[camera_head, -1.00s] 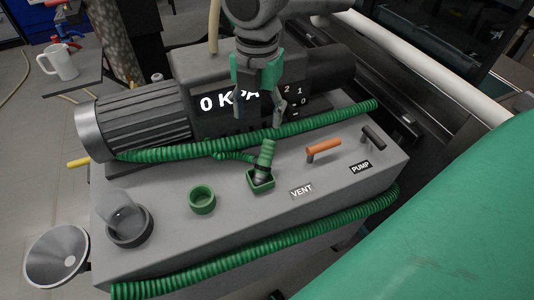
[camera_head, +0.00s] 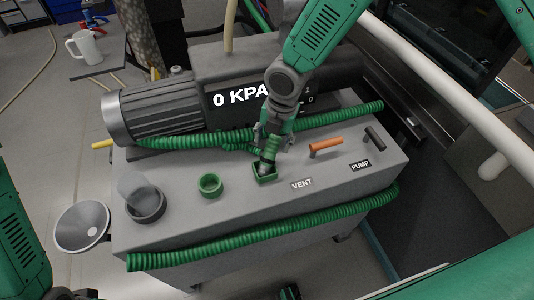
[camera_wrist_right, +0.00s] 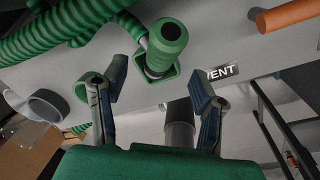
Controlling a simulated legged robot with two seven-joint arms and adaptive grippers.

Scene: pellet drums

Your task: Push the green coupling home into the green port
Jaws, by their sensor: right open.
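The green coupling (camera_wrist_right: 167,40) is a ribbed green cylinder standing tilted in a square green socket (camera_head: 265,173). Its dark lower end shows just above the socket rim in the head view; how deep it sits I cannot tell. A round green ring (camera_head: 210,186) stands on the grey cabinet top, left of the socket. My right gripper (camera_head: 270,145) is over the coupling and partly hides it in the head view. In the right wrist view its two fingers (camera_wrist_right: 160,76) are spread, with the coupling beyond and between the tips in the picture.
A thick green hose (camera_head: 190,141) runs behind the socket and another (camera_head: 260,236) along the cabinet's front edge. An orange VENT handle (camera_head: 325,145) and black PUMP handle (camera_head: 375,137) are to the right. A clear-domed cup (camera_head: 145,204) and funnel (camera_head: 81,231) are left.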

